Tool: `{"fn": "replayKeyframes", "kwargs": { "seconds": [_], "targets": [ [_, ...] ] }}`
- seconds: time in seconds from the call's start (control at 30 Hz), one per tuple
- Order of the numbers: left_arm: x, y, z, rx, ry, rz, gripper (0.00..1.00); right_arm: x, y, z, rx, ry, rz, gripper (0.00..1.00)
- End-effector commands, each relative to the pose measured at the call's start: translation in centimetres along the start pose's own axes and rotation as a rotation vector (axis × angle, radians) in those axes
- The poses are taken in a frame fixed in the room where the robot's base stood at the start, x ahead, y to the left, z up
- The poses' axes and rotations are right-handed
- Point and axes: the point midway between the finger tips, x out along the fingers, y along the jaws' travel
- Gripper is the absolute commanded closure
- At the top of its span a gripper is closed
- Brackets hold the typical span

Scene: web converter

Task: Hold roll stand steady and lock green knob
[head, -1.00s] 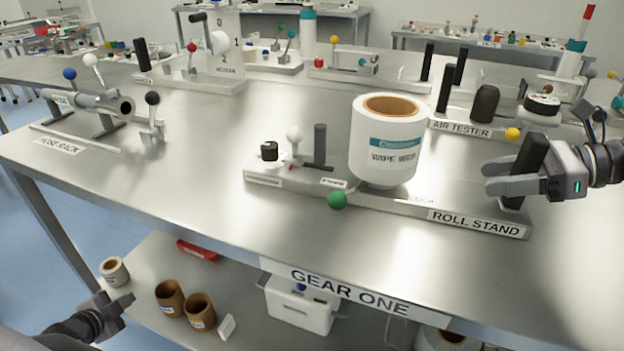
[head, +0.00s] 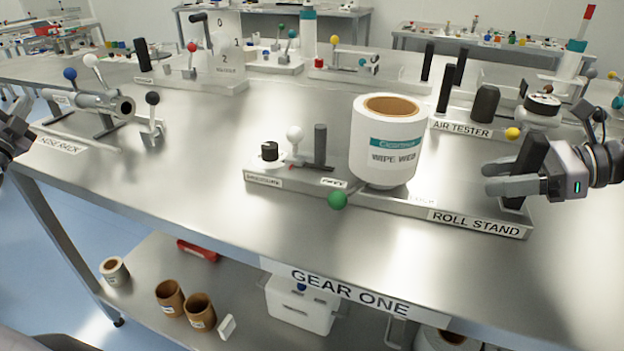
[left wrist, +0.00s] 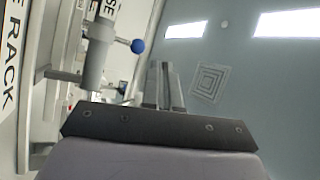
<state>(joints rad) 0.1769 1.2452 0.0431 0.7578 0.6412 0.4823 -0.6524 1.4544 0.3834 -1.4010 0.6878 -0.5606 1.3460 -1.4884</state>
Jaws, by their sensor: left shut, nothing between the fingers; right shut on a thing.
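The roll stand (head: 470,226) is a low grey base at the front right of the table. A white wipe web roll (head: 385,150) with a teal band stands upright at its left part. The green knob (head: 337,200) sits at the front edge of the base, below and left of the roll. My right gripper (head: 510,180) is shut on the black upright handle (head: 530,165) at the stand's right end. My left gripper (head: 12,135) is partly cut off at the left edge, near the hose rack and far from the knob. Its shut fingers (left wrist: 165,85) show empty in the left wrist view.
Left of the roll, a base carries a white ball lever (head: 295,135) and black posts. The hose rack (head: 95,105) with its blue ball stands at the left. The air tester (head: 462,128) is behind the stand. Bare table lies between the rack and the stand.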

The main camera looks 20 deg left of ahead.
Motion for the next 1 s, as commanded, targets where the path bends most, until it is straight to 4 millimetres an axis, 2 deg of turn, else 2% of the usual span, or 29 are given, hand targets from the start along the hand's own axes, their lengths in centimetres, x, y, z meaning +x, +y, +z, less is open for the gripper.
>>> {"fn": "replayKeyframes", "kwargs": {
  "seconds": [0.03,0.27,0.4,0.67,0.73,0.83,1.0],
  "targets": [
    [0.9,-0.5,-1.6,-0.047,0.029,-0.022,1.0,0.6,0.3,-1.1,0.005,0.019,0.016,1.0],
    [4.2,-3.2,-8.6,-0.234,0.165,-0.091,1.0,0.6,0.3,-1.1,0.005,0.019,0.016,1.0],
    [5.8,-5.8,-13.0,-0.338,0.256,-0.132,1.0,0.6,0.3,-1.1,0.005,0.019,0.015,1.0],
    [7.7,-11.7,-21.5,-0.495,0.452,-0.197,1.0,0.6,0.3,-1.1,0.005,0.019,0.015,1.0],
    [7.6,-12.9,-24.9,-0.504,0.545,-0.202,1.0,0.6,0.3,-1.1,0.006,0.019,0.015,1.0],
    [6.5,-12.4,-31.1,-0.446,0.741,-0.173,1.0,0.6,0.3,-1.1,0.006,0.019,0.015,1.0],
    [2.6,-8.4,-40.3,-0.281,1.083,-0.059,1.0,0.6,0.3,-1.1,0.006,0.019,0.015,1.0]
  ]
}}
